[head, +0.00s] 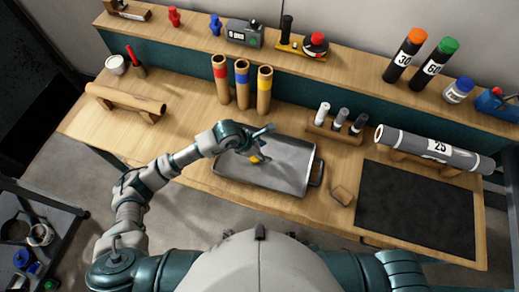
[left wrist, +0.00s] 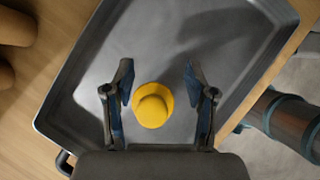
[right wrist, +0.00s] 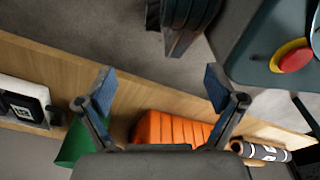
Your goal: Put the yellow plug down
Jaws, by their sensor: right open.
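The yellow plug (head: 254,160) is in the grey metal tray (head: 232,184) on the workbench, partly hidden by my left gripper (head: 262,143). In the left wrist view the plug (left wrist: 152,104) shows its round top over the tray floor (left wrist: 150,45). The fingers of my left gripper (left wrist: 157,75) stand apart on either side of the plug, with a visible gap at each side. My right gripper (right wrist: 160,80) is open with nothing between its fingertips; it is outside the head view.
Three upright tubes (head: 242,85) with coloured bands stand behind the tray. A rack of small cylinders (head: 333,129) and a grey roll (head: 430,150) on a cradle are to the right.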

